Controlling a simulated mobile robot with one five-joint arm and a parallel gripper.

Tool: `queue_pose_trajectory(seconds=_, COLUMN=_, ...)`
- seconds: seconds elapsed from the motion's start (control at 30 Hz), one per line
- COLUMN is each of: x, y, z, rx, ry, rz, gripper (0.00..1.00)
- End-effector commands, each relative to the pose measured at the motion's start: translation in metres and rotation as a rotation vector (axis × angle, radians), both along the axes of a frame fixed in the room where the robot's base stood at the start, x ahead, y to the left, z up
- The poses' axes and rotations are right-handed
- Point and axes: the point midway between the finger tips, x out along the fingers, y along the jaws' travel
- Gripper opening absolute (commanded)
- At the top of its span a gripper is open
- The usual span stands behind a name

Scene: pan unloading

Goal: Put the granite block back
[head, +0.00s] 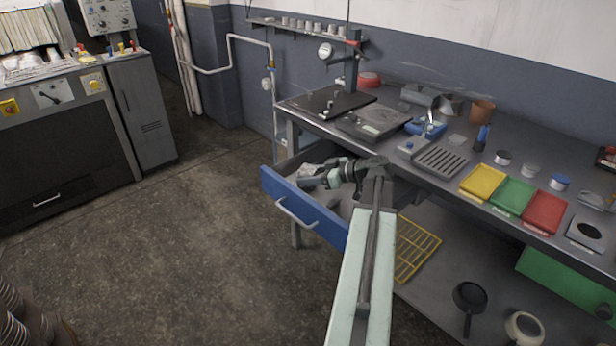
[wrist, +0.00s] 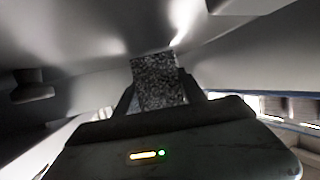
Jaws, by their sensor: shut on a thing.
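The granite block (wrist: 160,82) is a speckled dark grey piece between my fingers in the wrist view. My gripper (wrist: 162,98) is shut on it. In the head view my gripper (head: 318,178) is at the open blue drawer (head: 300,212) under the workbench, over or inside its opening. The block is too small and too much covered by the gripper to make out clearly in the head view. The wrist view shows pale grey surfaces close around the block; I cannot tell whether it touches them.
The workbench (head: 455,147) above holds a dial gauge stand (head: 345,75), a grey slotted block (head: 440,161) and yellow (head: 482,182), green (head: 512,196) and red (head: 543,211) trays. A yellow grid (head: 415,250) and pans lie on the lower shelf. The floor left of the drawer is clear.

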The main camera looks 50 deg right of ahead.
Motion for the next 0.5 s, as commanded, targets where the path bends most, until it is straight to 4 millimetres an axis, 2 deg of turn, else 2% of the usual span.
queue_pose_trajectory(seconds=0.5, x=0.0002, y=0.0002, z=-0.0109, rx=0.0, ry=-0.001, rz=0.0, gripper=0.0)
